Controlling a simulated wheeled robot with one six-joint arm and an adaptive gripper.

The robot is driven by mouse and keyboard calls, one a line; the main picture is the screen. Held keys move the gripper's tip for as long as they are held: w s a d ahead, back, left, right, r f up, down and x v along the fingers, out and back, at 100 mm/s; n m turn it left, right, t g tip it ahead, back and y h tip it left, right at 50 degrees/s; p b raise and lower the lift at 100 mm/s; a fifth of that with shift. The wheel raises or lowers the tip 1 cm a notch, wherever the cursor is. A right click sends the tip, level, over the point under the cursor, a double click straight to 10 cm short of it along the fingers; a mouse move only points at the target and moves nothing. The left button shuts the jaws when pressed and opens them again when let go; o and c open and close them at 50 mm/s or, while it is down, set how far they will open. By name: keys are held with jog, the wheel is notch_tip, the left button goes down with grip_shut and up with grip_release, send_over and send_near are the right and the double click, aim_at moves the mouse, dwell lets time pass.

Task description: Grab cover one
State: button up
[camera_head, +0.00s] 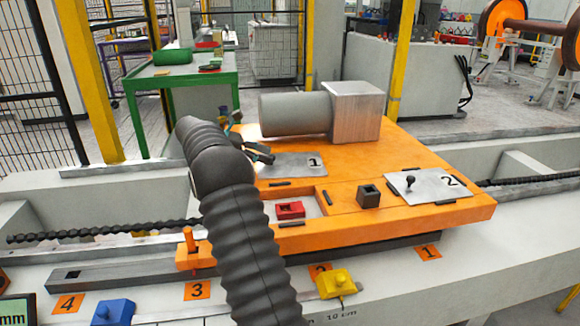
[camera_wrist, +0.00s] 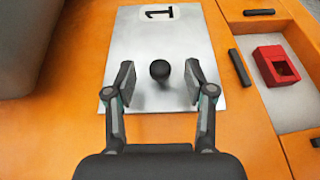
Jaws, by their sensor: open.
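Cover one is a grey metal plate marked "1" (camera_head: 295,165) lying on the orange platform (camera_head: 345,214). In the wrist view the plate (camera_wrist: 150,45) lies flat with a round black knob (camera_wrist: 159,70) on it. My gripper (camera_wrist: 159,88) is open, with one finger on each side of the knob and a gap to it on both sides. In the head view my gripper (camera_head: 262,153) is at the plate's left edge, and my arm hides part of that area. The knob is not clearly visible there.
A second plate marked "2" (camera_head: 428,185) with a black knob lies to the right. A red block (camera_head: 290,209) sits in an open recess, and a black block (camera_head: 368,196) stands beside it. A grey cylinder with a box end (camera_head: 300,113) stands just behind cover one.

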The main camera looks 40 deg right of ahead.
jog(key=shift+x, duration=0.85)
grip_shut()
jog(key=shift+r, duration=0.1)
